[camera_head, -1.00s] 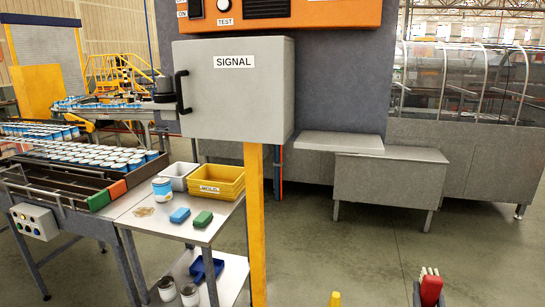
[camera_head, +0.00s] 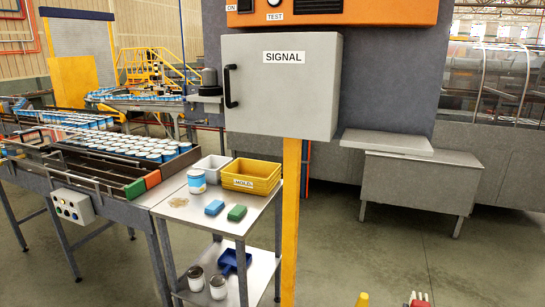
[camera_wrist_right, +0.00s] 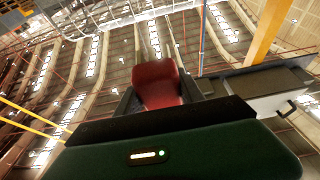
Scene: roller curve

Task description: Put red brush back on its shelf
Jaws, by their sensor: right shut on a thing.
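The red brush (camera_head: 418,303) shows only as a small red and pale tip at the bottom edge of the head view, right of the middle. In the right wrist view the red part of the brush (camera_wrist_right: 158,82) stands between the dark fingers of my right gripper (camera_wrist_right: 165,98), which is shut on it. The steel side table has a lower shelf (camera_head: 262,273), with a blue dustpan (camera_head: 230,261) on it. The brush is well to the right of this shelf and apart from it.
The tabletop (camera_head: 225,229) holds a blue-white can, two sponges and bins. A yellow post (camera_head: 290,220) under the signal box (camera_head: 283,85) rises beside the table. A yellow tip (camera_head: 362,299) shows at the bottom.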

